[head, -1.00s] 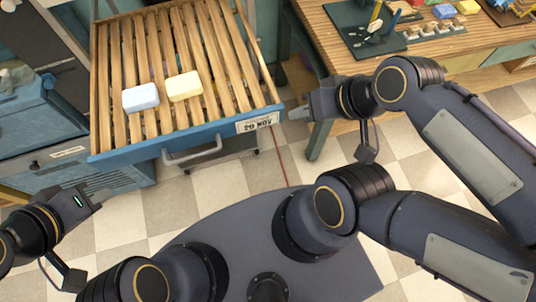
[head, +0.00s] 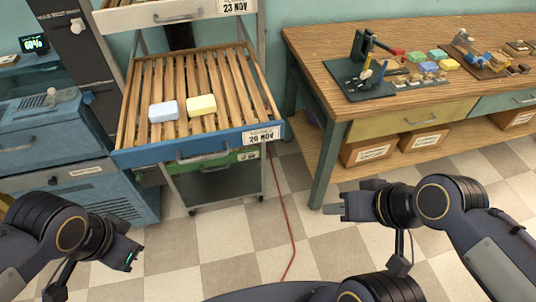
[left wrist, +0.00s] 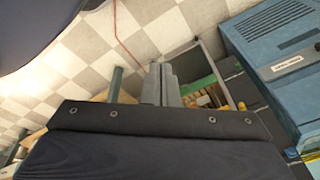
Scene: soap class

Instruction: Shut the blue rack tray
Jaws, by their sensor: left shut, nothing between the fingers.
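The blue rack tray (head: 190,151) stands pulled out of the rack towards me, with wooden slats and a "20 NOV" label on its blue front. A pale blue soap bar (head: 164,111) and a pale yellow soap bar (head: 202,105) lie on its slats. Its metal handle (head: 204,158) is on the front. My left gripper (head: 134,254) is shut and empty, low at the left, apart from the tray; its closed fingers also show in the left wrist view (left wrist: 161,84). My right gripper (head: 328,208) is right of and below the tray, touching nothing; its finger gap is unclear.
A white-fronted tray (head: 170,14) is above and a green-fronted one (head: 212,162) below. A blue cabinet (head: 60,150) stands left. A wooden workbench (head: 310,50) with tools and soaps stands right. A red cord (head: 283,200) crosses the open checkered floor.

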